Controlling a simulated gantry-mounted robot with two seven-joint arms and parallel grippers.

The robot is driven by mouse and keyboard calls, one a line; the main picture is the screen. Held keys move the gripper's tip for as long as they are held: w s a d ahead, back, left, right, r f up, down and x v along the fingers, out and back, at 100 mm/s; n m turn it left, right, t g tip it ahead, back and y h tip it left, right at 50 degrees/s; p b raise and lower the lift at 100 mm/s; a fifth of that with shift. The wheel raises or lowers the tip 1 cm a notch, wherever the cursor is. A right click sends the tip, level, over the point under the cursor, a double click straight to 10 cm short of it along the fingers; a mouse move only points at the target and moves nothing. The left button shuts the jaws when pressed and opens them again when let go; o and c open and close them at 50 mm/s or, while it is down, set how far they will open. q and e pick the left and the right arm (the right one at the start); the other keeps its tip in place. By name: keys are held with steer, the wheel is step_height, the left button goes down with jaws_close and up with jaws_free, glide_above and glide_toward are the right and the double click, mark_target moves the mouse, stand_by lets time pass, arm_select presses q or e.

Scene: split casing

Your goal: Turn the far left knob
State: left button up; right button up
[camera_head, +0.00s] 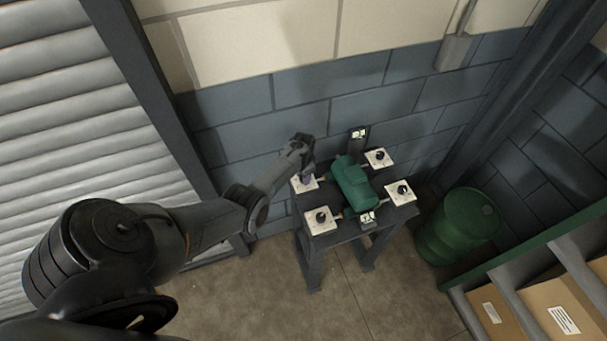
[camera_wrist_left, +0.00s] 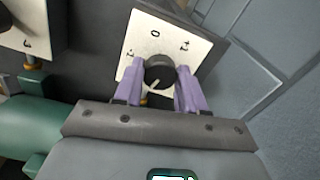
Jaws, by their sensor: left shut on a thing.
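The far left knob (camera_wrist_left: 158,70) is black with a pale pointer line, on a white square plate with printed marks. In the left wrist view its pointer line slants towards the lower left. My left gripper (camera_wrist_left: 160,85) has its two purple fingers on either side of this knob and is shut on it. In the head view my left gripper (camera_head: 307,176) reaches down over the far left plate (camera_head: 299,187), and the knob there is mostly hidden by the gripper. My right gripper is in neither view.
A green casing (camera_head: 353,183) sits mid-table, with other knobs on white plates at the near left (camera_head: 321,217), far right (camera_head: 379,155) and near right (camera_head: 402,190). A block wall stands close behind the table. A green barrel (camera_head: 457,228) is to the right.

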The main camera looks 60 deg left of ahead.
arm_select(q)
steer(key=n, duration=0.5)
steer(key=shift+n+p, duration=0.3)
steer(key=shift+p, duration=0.05)
steer(key=shift+n, duration=1.9)
steer(key=o, duration=1.1)
steer(key=shift+r+p, duration=1.45)
steer(key=shift+r, duration=4)
